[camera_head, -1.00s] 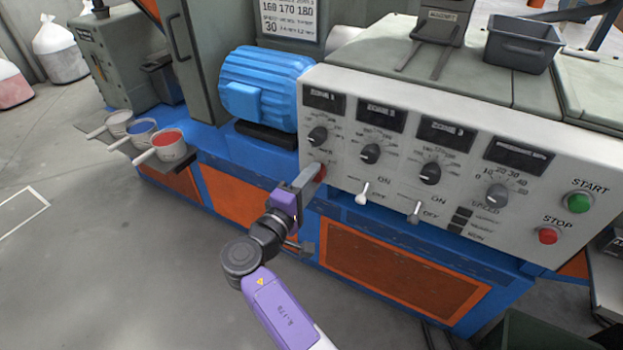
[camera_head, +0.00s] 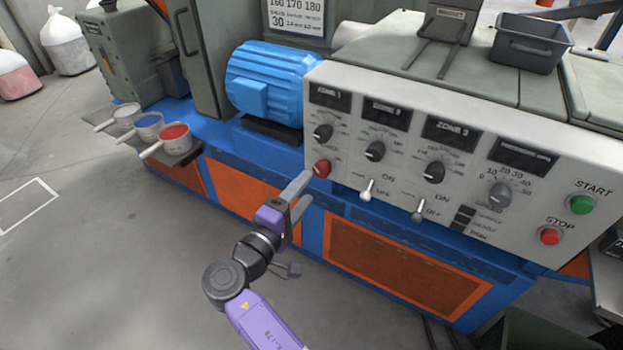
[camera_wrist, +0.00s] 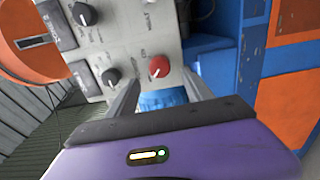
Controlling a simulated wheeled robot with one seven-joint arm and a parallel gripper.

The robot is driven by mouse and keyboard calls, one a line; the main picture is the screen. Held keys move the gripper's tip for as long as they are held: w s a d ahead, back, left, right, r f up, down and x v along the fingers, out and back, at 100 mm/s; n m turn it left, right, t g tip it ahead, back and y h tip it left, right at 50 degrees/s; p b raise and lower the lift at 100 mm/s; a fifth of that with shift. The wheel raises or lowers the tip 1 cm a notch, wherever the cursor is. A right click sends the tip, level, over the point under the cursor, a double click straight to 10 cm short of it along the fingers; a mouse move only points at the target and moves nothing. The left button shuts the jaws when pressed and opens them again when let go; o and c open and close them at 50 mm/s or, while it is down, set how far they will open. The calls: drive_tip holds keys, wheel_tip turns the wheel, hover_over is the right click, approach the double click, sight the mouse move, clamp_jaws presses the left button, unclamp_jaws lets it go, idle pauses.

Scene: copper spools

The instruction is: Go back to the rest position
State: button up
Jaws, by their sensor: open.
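My gripper (camera_head: 300,190) is open and empty, just in front of the lower left corner of the white control panel (camera_head: 330,185). Its fingers point toward a red knob (camera_head: 321,168) on the panel, and a small gap shows between them. In the wrist view, the red knob (camera_wrist: 159,66) appears beyond and between the two open fingers (camera_wrist: 158,95). My purple and black arm reaches up from the bottom of the head view.
The panel carries black knobs (camera_head: 375,151), toggle switches, a green START button (camera_head: 581,204) and a red STOP button (camera_head: 550,236). A blue motor (camera_head: 264,85) and cups on a ledge (camera_head: 173,139) stand to the left. Open grey floor (camera_head: 110,240) lies at left.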

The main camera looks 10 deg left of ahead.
drive_tip(key=shift+v, duration=0.9)
drive_tip(key=shift+a, duration=0.1)
